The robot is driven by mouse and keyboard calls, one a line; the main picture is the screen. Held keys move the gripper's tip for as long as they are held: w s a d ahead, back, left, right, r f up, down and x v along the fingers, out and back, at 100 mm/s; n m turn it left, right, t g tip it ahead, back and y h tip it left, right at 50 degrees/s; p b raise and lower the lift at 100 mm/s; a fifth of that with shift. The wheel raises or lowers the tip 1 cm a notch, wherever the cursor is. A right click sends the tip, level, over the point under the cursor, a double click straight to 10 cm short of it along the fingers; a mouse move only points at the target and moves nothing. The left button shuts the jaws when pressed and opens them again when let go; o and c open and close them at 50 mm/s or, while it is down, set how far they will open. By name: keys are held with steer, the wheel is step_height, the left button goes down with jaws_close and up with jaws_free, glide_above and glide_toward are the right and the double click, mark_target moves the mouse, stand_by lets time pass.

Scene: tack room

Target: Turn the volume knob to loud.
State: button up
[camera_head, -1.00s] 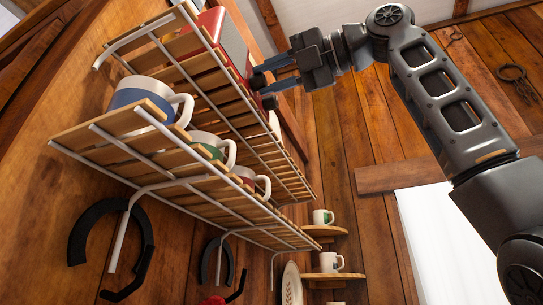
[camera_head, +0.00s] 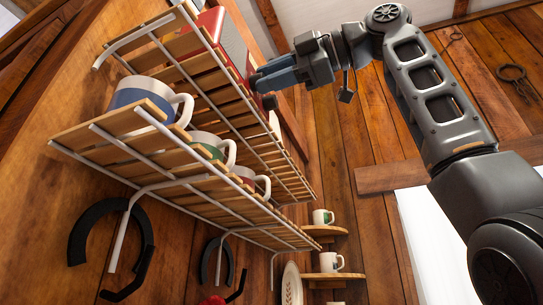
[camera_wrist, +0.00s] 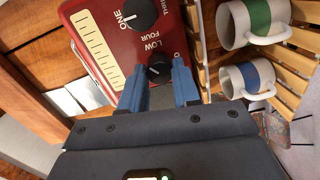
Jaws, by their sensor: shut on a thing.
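A red box (camera_head: 232,45) with dials stands on the upper slatted rack in the head view. Its red face (camera_wrist: 115,45) fills the upper left of the wrist view, with a pale scale strip. A dark round knob (camera_wrist: 158,68) sits by the word LOW on that face. A second dark knob (camera_wrist: 137,20) with a white pointer line is beyond it, near ONE and THREE. My gripper (camera_wrist: 158,88) has its blue fingers on either side of the knob by LOW, shut on it. In the head view my gripper (camera_head: 262,80) reaches the face from the right.
White mugs with a blue band (camera_head: 150,97) and a green band (camera_head: 213,147) stand on the lower rack (camera_head: 110,133), close to the box. In the wrist view, mugs (camera_wrist: 252,20) are just right of it. Dark hooks (camera_head: 110,230) hang below.

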steer(key=shift+w+f+n+y+b, duration=0.2)
steer(key=shift+n+b, duration=0.8)
steer(key=shift+n, duration=3.85)
steer(key=shift+s+f+n+y+b, duration=0.25)
steer(key=shift+n+b, duration=0.8)
steer(key=shift+n, duration=3.85)
steer(key=shift+w+r+n+y+b, duration=0.25)
steer(key=shift+n+b, duration=0.75)
steer(key=shift+n, duration=3.85)
steer(key=shift+s+f+m, duration=0.1)
steer(key=shift+f+m, duration=0.05)
steer(key=shift+m, duration=0.15)
